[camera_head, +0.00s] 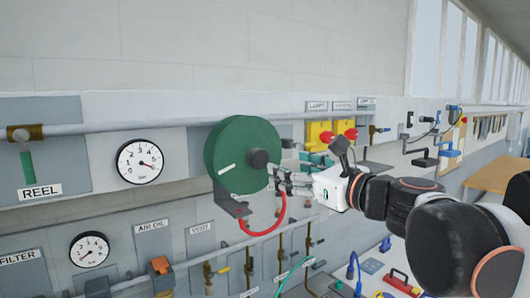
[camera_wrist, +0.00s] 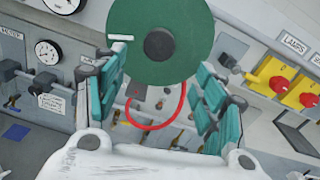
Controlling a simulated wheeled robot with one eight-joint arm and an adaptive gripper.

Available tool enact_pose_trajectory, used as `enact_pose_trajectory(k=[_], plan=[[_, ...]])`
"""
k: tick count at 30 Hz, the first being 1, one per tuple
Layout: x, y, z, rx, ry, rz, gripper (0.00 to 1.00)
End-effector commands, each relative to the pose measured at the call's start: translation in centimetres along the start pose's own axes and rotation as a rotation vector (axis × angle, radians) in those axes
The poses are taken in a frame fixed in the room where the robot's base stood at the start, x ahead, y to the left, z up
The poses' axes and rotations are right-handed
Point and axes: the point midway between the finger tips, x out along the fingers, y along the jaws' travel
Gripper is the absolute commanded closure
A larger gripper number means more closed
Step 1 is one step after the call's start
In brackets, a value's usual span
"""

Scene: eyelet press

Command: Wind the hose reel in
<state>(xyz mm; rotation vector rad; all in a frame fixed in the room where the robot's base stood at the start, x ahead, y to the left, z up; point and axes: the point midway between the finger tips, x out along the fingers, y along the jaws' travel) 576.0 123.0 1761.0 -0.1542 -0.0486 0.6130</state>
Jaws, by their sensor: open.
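The green hose reel (camera_head: 238,148) is a round drum with a dark hub (camera_head: 258,159) on a dark bracket against the wall, left of centre in the head view. A short pale bar marks its face. A red hose (camera_head: 270,229) hangs in a loop below it. In the wrist view the reel (camera_wrist: 180,62) fills the top middle, with its hub (camera_wrist: 160,43) facing me and the red hose (camera_wrist: 152,127) below. My gripper (camera_head: 278,180) is just right of the reel; in the wrist view its teal-padded fingers (camera_wrist: 165,95) are spread apart, with nothing held between them.
A pressure gauge (camera_head: 140,161) and a green-handled valve above the REEL label (camera_head: 40,191) are on the left. Yellow boxes with red knobs (camera_head: 319,133) are mounted right of the reel. Pipes and brass valves (camera_head: 248,268) crowd the wall below.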

Motion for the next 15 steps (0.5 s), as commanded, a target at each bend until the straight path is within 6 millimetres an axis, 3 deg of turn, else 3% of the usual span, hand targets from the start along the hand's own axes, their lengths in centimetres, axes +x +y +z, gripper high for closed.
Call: enact_pose_trajectory(k=[1,8,15], plan=[[-0.2,-0.2,0.6,0.004,-0.001,0.004,0.36],[-0.1,-0.1,0.1,0.011,-0.002,0.015,0.36],[3.3,0.0,0.1,0.010,-0.003,0.018,0.36]])
